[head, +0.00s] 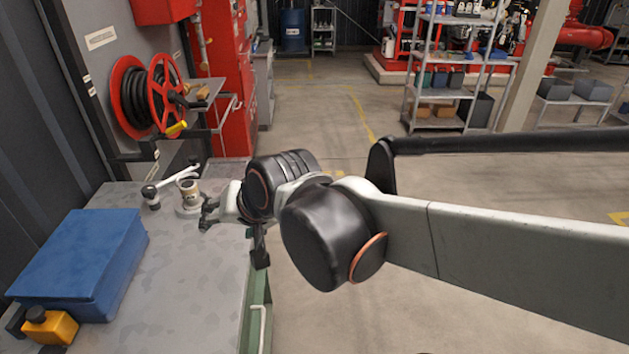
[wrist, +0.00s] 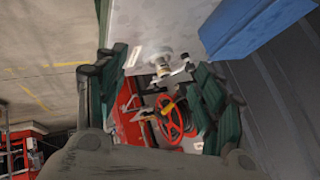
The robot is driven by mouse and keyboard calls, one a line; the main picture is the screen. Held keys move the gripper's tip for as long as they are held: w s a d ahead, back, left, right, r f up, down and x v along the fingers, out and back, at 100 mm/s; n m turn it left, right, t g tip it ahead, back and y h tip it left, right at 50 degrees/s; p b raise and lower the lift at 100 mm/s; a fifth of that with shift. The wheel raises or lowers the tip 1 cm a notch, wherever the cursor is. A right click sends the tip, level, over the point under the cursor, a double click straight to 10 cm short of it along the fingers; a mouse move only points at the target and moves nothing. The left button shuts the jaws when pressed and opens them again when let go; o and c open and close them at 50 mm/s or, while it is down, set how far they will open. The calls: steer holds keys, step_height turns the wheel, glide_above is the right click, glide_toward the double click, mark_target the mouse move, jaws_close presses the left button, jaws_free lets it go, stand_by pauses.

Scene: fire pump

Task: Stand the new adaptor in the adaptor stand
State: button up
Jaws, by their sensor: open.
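A small pale-brass cylinder (head: 189,188), which looks like the adaptor, stands upright on a wider grey round base near the far end of the grey bench. The base looks like the adaptor stand (head: 188,209), but I cannot tell how the two are seated. The cylinder also shows in the wrist view (wrist: 161,62), between the fingers and beyond them. My gripper (head: 233,232) is open and empty at the bench's right edge, just right of the cylinder and apart from it. In the wrist view my gripper (wrist: 160,78) has its green-black fingers spread wide.
A dark-based fitting with a white bar (head: 152,196) stands left of the cylinder. A blue box (head: 82,258) and a yellow-black button box (head: 50,326) occupy the bench's left. A red hose reel (head: 150,95) hangs beyond the bench. The bench's middle (head: 185,275) is clear.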

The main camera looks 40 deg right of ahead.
steer(key=s+d+f+n+g+h, duration=0.1)
steer(key=s+n, duration=0.5)
steer(key=s, duration=0.3)
steer(key=shift+d+n+g, duration=0.3)
stand_by(0.6)
